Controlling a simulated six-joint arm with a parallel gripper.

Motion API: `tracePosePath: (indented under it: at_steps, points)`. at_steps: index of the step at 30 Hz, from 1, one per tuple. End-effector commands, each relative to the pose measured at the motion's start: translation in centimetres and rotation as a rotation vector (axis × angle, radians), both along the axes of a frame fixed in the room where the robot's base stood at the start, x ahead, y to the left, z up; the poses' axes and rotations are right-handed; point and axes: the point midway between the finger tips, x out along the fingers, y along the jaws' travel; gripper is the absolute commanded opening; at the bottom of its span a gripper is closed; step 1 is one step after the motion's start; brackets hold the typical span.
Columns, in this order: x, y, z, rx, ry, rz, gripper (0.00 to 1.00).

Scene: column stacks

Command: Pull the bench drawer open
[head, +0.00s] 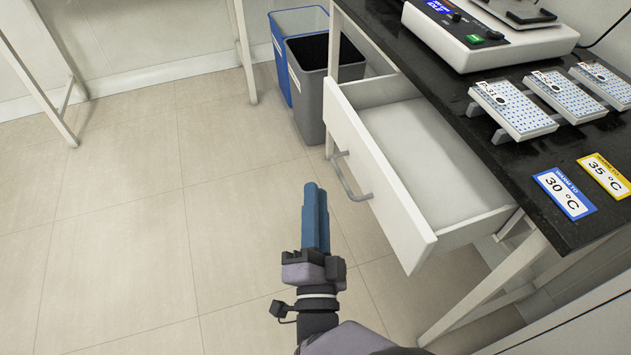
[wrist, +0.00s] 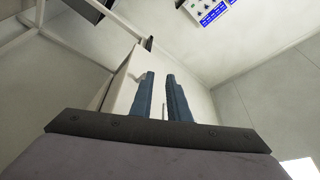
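The bench drawer (head: 428,165) stands pulled out from under the black bench top, and its empty white inside shows. Its grey bar handle (head: 346,178) is on the white front panel (head: 385,185). My gripper (head: 315,190), with blue fingers, is to the left of the handle in the head view, apart from it and holding nothing. In the wrist view, my gripper (wrist: 160,78) shows a gap between its two fingers. A pale panel, likely the drawer front, shows beyond them.
Two bins, one blue (head: 290,22) and one grey (head: 312,85), stand behind the drawer's far end. The black bench top (head: 500,165) carries a white device (head: 490,30), several well plates and temperature cards. The tiled floor (head: 130,200) at left is clear.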

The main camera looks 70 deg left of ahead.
Motion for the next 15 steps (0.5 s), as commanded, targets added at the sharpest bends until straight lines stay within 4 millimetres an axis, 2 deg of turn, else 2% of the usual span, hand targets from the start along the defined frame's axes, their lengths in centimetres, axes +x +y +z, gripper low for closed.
tracePosePath:
  at_steps: [7, 15]
  points:
    - [-1.0, -2.7, -0.6, 0.000, -0.001, 0.001, 0.15]
    - [-1.2, -3.5, -0.7, 0.002, -0.001, 0.001, 0.15]
